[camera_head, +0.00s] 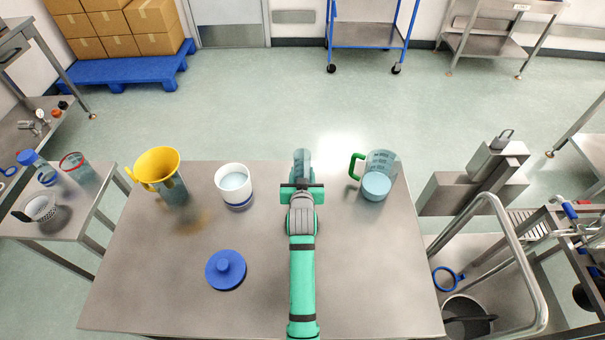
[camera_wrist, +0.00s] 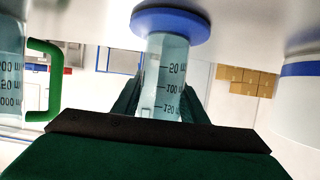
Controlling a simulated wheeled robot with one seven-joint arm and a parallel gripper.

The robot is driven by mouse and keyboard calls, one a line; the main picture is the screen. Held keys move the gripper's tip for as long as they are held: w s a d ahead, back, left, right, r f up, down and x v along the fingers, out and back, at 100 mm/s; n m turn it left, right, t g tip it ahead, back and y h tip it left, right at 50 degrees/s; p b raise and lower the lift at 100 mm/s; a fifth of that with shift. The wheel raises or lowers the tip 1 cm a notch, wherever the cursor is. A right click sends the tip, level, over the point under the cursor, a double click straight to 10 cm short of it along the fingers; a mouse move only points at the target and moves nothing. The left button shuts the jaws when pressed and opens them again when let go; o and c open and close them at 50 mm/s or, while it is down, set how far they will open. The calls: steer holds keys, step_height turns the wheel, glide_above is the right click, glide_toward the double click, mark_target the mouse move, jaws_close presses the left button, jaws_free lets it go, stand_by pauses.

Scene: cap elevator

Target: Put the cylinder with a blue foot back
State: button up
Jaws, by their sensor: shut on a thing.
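The clear graduated cylinder (camera_wrist: 165,70) with a blue foot (camera_wrist: 170,20) stands between my fingers in the wrist view, which is upside down. My gripper (camera_wrist: 158,104) is shut on its body, above the foot. The foot is close to the tabletop; I cannot tell whether it touches. In the head view, my gripper (camera_head: 301,184) is over the far middle of the table (camera_head: 190,295), and the cylinder (camera_head: 301,160) shows just beyond it, its foot hidden.
A white container with a blue band (camera_head: 234,183) stands left of my gripper, a yellow-topped vessel (camera_head: 158,168) farther left. A green-handled measuring jug (camera_head: 378,178) stands right. A blue knobbed lid (camera_head: 225,269) lies nearer. The table's front right is clear.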

steer(key=o, duration=1.2)
steer(key=shift+f, duration=0.1)
